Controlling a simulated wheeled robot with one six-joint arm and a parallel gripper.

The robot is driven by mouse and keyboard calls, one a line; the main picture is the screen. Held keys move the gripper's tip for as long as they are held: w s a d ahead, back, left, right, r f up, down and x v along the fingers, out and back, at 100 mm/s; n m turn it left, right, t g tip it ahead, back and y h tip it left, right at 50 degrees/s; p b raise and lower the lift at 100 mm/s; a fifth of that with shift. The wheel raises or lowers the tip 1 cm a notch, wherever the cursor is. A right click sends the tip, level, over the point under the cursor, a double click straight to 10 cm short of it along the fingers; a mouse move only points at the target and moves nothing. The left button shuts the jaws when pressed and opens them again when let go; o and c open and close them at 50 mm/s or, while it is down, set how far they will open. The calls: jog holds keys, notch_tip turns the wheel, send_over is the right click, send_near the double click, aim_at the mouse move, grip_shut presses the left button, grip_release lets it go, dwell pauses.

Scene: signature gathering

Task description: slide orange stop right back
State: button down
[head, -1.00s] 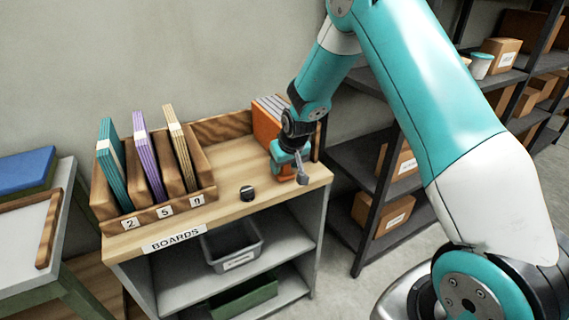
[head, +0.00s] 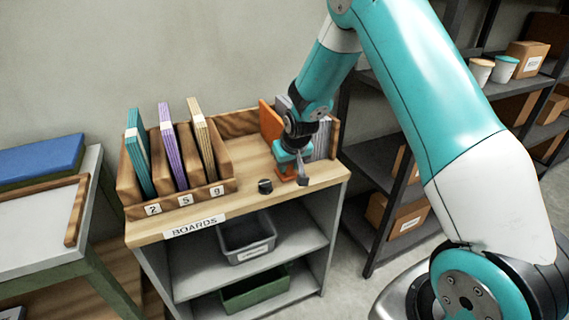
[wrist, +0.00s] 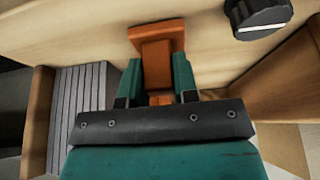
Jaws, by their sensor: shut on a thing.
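The orange stop (head: 270,120) stands upright as a panel in the right part of the wooden rack on the cabinet top, left of the grey boards (head: 322,140). My gripper (head: 292,172) is low over the cabinet top in front of it. In the wrist view my gripper (wrist: 157,82) has its two teal fingers on either side of the stop's orange front part (wrist: 156,60), shut on it. The grey boards (wrist: 78,105) show at lower left there. My wrist hides part of the stop and boards in the head view.
A black knob (head: 265,186) sits just left of my gripper; it also shows in the wrist view (wrist: 258,14). Teal, purple and cream boards stand in numbered slots (head: 185,198) at left. A bin (head: 248,240) lies below. A dark shelf (head: 375,160) stands right.

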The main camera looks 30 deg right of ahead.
jog(key=shift+d, duration=0.15)
jog(key=c, duration=0.9)
grip_release()
jog(key=shift+r, duration=0.1)
jog(key=v, duration=1.7)
jog(key=shift+s+r, duration=0.1)
